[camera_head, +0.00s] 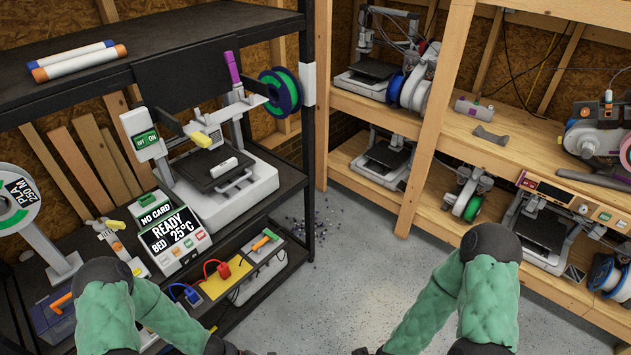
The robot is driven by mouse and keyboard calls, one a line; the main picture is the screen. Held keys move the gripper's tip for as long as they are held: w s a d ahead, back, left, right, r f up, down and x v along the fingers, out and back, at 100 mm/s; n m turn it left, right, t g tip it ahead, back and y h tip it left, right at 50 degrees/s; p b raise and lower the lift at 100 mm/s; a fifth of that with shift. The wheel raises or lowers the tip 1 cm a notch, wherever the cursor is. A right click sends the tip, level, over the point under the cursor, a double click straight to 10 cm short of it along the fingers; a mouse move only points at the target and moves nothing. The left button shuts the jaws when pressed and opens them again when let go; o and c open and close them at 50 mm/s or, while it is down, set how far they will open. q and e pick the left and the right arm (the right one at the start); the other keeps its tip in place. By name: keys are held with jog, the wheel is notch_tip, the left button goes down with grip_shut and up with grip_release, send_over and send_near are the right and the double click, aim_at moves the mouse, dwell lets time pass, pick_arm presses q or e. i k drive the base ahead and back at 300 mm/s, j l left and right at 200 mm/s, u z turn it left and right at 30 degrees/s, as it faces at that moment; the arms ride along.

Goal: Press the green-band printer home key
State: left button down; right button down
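A white printer (255,187) with a dark bed stands on the black shelf unit at left. Its sloped control box (190,262) shows "NO CARD" with green trim and "READY BED 25°C". Small coloured keys (187,243) sit along the box below the display; their markings are too small to read. A white spool with a green band (12,217), labelled PLA 250 M, stands at the far left. My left gripper (228,348) and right gripper (368,352) are barely visible at the bottom edge, apart from the printer. Their fingers are mostly cut off.
A blue-green spool (283,92) hangs beside the printer. Coloured connectors and a yellow plate (225,277) lie on the lower shelf. More printers (545,232) stand on wooden shelves at right, one near a green-rimmed spool (470,207).

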aim_at(164, 259)
jog(key=u, duration=1.2)
